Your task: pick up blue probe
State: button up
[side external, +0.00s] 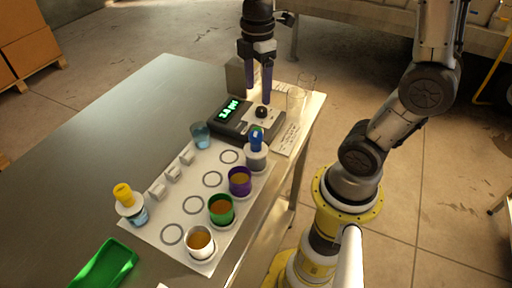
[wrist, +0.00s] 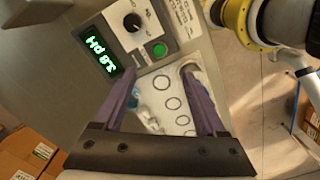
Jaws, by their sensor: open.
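The blue probe (side external: 256,138) stands upright in a pale holder (side external: 256,158) at the far right end of the white mat, in the side external view. My gripper (side external: 258,95) hangs with purple fingers pointing down above the pH meter (side external: 246,120), higher than the probe and behind it. The fingers are apart with nothing between them. In the wrist view my gripper (wrist: 158,76) is spread over the meter's front edge and the mat. I cannot make out the blue probe there; the right finger covers part of a pale round thing.
White (side external: 200,243), green (side external: 221,209) and purple (side external: 240,181) cups of brown liquid line the mat's near edge. A yellow-topped probe (side external: 124,195) stands at left by a green tray (side external: 105,263). The table's left half is clear.

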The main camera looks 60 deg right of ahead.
jog(key=m, duration=0.1)
notch_tip(320, 180, up, 7)
jog(key=m, duration=0.2)
send_over(256, 134)
jog(key=f, duration=0.8)
jog(key=shift+w+d+f, duration=0.1)
jog(key=shift+w, duration=0.25)
jog(key=shift+s+f, duration=0.2)
jog(key=shift+f, duration=1.15)
jog(key=shift+s+f, duration=0.15)
jog(key=shift+f, duration=1.15)
grip_shut()
